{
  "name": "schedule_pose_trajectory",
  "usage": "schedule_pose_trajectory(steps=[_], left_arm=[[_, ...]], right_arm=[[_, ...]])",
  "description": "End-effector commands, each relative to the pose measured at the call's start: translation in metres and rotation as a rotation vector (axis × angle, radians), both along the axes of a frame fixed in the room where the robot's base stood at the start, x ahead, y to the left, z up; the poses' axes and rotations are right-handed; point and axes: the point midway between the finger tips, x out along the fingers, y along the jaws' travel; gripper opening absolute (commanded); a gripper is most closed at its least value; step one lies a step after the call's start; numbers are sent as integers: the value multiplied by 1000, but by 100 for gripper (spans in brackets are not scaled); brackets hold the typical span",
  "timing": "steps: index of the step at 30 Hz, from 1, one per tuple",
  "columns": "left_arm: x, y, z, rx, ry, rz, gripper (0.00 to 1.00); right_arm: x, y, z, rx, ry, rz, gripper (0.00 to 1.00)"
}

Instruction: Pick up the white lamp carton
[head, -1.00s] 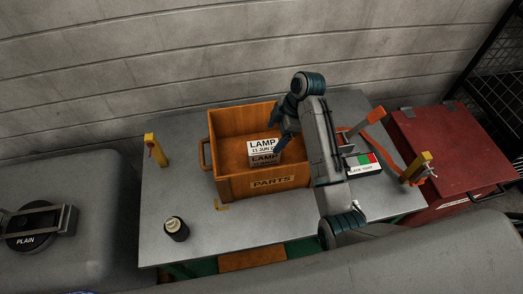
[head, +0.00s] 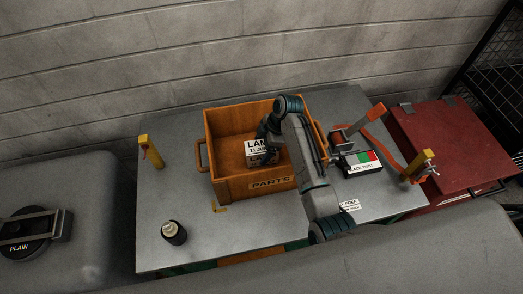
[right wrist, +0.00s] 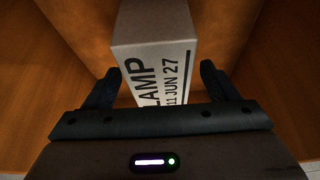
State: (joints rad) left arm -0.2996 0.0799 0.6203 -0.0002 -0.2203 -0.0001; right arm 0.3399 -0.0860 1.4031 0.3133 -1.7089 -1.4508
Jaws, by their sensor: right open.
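The white lamp carton (head: 256,148) stands inside the orange parts crate (head: 270,185), with black LAMP lettering on it. In the head view my right gripper (head: 268,135) reaches into the crate and covers the carton's right part. In the right wrist view the carton (right wrist: 155,55) lies ahead, and the open fingers of my right gripper (right wrist: 160,85) stand on either side of its near end. A gap shows between the carton and the right finger; the left finger is very close to it. My left gripper is not in view.
The crate stands on a grey table (head: 190,235).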

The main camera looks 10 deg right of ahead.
Motion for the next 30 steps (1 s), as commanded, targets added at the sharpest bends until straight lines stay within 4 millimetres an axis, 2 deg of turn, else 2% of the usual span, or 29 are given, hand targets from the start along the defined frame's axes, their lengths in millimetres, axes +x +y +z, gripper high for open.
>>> schedule_pose_trajectory(steps=[1, 8, 30], left_arm=[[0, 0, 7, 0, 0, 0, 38], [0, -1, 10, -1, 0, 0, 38], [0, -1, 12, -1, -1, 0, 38]], right_arm=[[1, 2, -3, 0, 4, 2, 80], [2, 10, -25, 1, 0, 0, 80], [2, 10, -30, 0, -1, 0, 80]])
